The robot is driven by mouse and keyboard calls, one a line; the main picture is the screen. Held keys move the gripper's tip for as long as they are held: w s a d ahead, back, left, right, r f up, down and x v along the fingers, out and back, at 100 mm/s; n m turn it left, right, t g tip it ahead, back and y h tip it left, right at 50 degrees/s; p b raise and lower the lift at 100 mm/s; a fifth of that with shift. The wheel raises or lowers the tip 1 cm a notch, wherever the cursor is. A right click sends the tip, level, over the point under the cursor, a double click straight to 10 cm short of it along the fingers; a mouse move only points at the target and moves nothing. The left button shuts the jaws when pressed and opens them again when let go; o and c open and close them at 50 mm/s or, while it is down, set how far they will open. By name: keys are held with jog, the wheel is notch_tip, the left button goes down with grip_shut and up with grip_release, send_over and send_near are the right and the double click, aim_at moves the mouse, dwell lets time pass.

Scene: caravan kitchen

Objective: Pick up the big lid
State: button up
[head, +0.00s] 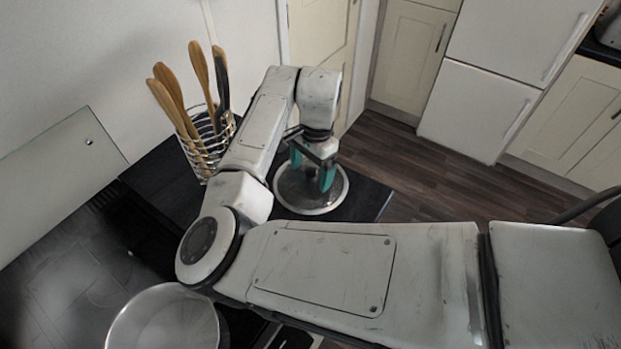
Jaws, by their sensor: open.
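The big lid (338,196) lies on the dark counter near its right end. It is round with a pale metal rim and a darker, see-through middle. My gripper (311,181) points down over the lid, with teal fingers on either side of the lid's middle. The fingers are apart. The lid's knob is hidden behind the gripper, and I cannot tell whether the fingers touch the lid. My arm covers part of the counter in front of the lid.
A wire holder (205,150) with several wooden utensils stands left of my arm. A metal pot (165,318) sits at the lower left on the dark hob (75,270). A glass panel (60,180) stands against the wall. The counter edge drops to the wooden floor (430,175) at right.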

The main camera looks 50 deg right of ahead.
jog(key=shift+f, duration=0.4)
jog(key=shift+c, duration=0.2)
